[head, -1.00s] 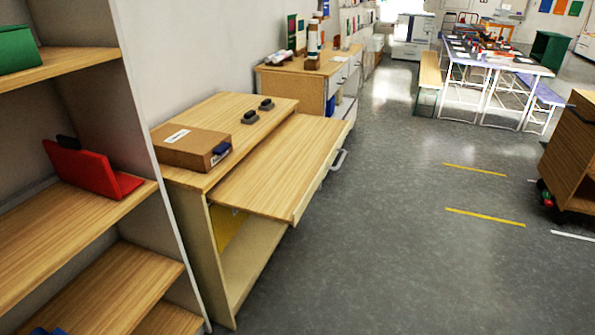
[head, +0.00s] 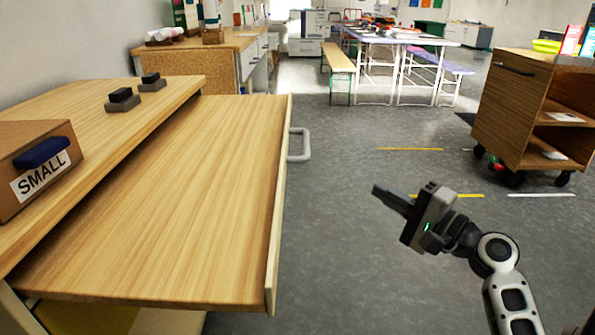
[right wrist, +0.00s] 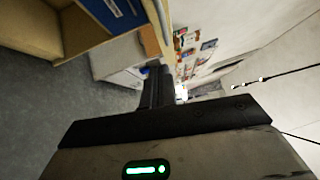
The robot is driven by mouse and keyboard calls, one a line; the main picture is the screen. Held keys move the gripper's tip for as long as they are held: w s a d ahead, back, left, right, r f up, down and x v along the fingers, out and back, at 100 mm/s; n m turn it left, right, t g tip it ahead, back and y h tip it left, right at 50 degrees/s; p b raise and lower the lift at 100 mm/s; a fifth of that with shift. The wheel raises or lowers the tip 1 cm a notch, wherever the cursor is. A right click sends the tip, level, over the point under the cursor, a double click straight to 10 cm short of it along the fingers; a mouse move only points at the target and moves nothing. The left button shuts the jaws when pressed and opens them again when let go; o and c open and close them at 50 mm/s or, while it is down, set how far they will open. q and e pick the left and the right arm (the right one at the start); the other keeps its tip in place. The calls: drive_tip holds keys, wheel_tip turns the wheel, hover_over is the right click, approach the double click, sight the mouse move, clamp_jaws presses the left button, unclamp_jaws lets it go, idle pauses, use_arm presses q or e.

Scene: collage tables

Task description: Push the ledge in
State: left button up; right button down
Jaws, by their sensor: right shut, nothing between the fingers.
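The ledge (head: 185,200) is a wooden pull-out board, drawn out to the right from under the cabinet top (head: 80,103). It has a raised front strip and a grey handle (head: 300,145) on its outer face. My right gripper (head: 391,199) is shut and empty, in the air to the right of the handle and clearly apart from it. Its fingers point left toward the ledge's front. In the right wrist view the dark shut fingers (right wrist: 158,88) show with nothing between them. My left gripper is not in view.
A cardboard box (head: 35,165) labelled SMALL and two small dark blocks (head: 122,99) sit on the cabinet top. A wooden cart (head: 520,110) on casters stands at the right. Tables with benches (head: 340,60) stand at the back. The grey floor between is clear.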

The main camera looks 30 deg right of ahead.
use_arm(q)
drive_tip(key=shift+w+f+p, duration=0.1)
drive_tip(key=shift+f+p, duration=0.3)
drive_tip(key=shift+p, duration=0.1)
use_arm(e)
drive_tip(key=a+x, duration=0.1)
drive_tip(key=x, duration=0.5)
drive_tip(key=a+r+x, duration=0.1)
drive_tip(key=x, duration=0.5)
drive_tip(key=shift+a+r+y, duration=0.3)
drive_tip(key=shift+a+r, duration=0.05)
drive_tip(key=shift+a, duration=0.05)
